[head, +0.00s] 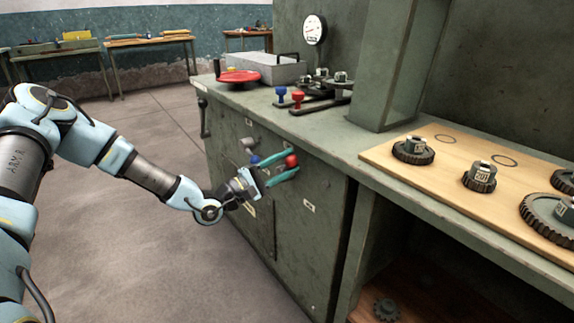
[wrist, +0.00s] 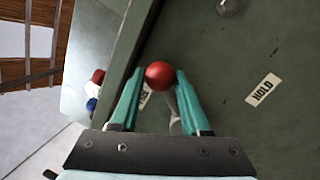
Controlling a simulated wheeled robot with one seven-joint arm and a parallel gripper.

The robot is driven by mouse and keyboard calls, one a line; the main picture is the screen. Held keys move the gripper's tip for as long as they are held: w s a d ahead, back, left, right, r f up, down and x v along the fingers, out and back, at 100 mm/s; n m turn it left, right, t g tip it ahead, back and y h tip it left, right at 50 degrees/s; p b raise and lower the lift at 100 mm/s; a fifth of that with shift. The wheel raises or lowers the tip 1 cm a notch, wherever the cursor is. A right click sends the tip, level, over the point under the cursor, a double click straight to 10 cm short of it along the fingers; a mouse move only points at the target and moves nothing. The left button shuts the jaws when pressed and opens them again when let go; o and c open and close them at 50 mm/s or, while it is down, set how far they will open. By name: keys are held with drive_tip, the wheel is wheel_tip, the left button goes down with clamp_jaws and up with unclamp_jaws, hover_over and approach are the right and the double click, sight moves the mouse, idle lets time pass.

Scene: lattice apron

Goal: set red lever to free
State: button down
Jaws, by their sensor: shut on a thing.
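The red lever's round knob (wrist: 159,75) sits between the tips of my gripper (wrist: 160,88) in the wrist view, with its pale shaft running back between the fingers. The teal fingers are shut on the knob. In the head view the red knob (head: 291,160) shows at the cabinet front beside my gripper (head: 277,167). A label reading HOLD (wrist: 263,88) is on the panel to the right in the wrist view. Another label (wrist: 145,96) is partly hidden behind the left finger and the knob, so I cannot read it fully.
A blue knob (head: 255,160) is just left of my gripper on the cabinet front. A black handle (head: 204,118) is farther left. Small red (head: 297,98) and blue (head: 281,93) levers stand on the bench top. A wooden board (head: 440,172) with gears lies at right. Open floor is at left.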

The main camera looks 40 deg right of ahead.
drive_tip(key=shift+w, duration=0.1)
drive_tip(key=shift+c, duration=1.9)
unclamp_jaws()
drive_tip(key=v, duration=1)
drive_tip(key=shift+a+b, duration=0.3)
drive_tip(key=shift+a, duration=0.1)
drive_tip(key=shift+f, duration=0.15)
